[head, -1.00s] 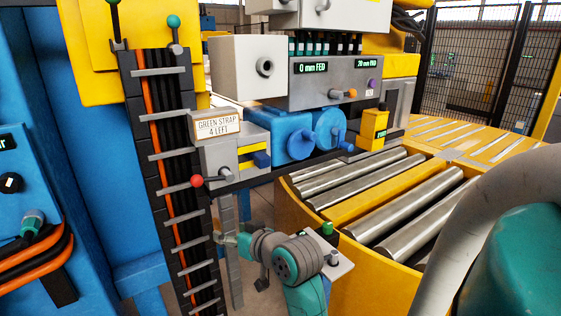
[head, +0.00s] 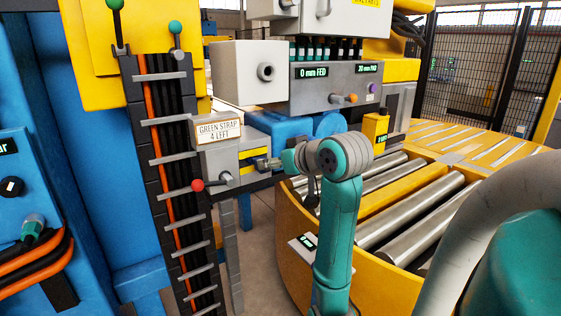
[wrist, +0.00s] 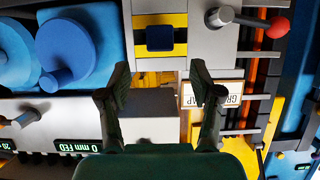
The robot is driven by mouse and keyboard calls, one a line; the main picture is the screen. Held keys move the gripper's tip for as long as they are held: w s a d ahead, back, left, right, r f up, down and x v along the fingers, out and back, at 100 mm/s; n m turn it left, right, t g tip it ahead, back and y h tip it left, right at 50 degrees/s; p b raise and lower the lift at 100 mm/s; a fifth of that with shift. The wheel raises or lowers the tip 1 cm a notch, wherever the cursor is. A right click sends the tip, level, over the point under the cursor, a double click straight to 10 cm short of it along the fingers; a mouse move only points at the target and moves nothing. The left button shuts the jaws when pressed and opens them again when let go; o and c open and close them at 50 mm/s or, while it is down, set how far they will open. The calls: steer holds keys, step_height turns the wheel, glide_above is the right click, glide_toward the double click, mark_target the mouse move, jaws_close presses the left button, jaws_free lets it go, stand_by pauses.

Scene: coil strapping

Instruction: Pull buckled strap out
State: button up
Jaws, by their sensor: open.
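My gripper (head: 268,163) is raised in front of the grey unit labelled GREEN STRAP 4 LEFT (head: 219,130). In the wrist view my gripper (wrist: 158,82) is open, its two dark fingers spread with nothing visibly held between them. A square blue block (wrist: 160,38) on a yellow and black plate (wrist: 160,19) lies beyond the fingertips in that upside-down view. In the head view the gripper partly hides that plate (head: 249,152). I cannot make out a buckled strap in either view.
A red-knobbed lever (head: 198,186) sticks out of the grey unit. Left of it stands a black rack (head: 160,150) with orange and black bands. Blue rollers (wrist: 65,50) and a console reading 0 mm FED (head: 311,72) adjoin. A yellow-framed roller conveyor (head: 380,206) is at right.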

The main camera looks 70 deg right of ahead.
mark_target(254, 157)
steer(key=x, duration=0.8)
steer(key=shift+w+d+f, duration=0.15)
steer(key=shift+w, duration=0.2)
jaws_close()
steer(key=c, duration=0.8)
jaws_free()
steer(key=shift+c, duration=0.2)
jaws_close()
steer(key=shift+s+a, duration=0.3)
steer(key=shift+s, duration=0.2)
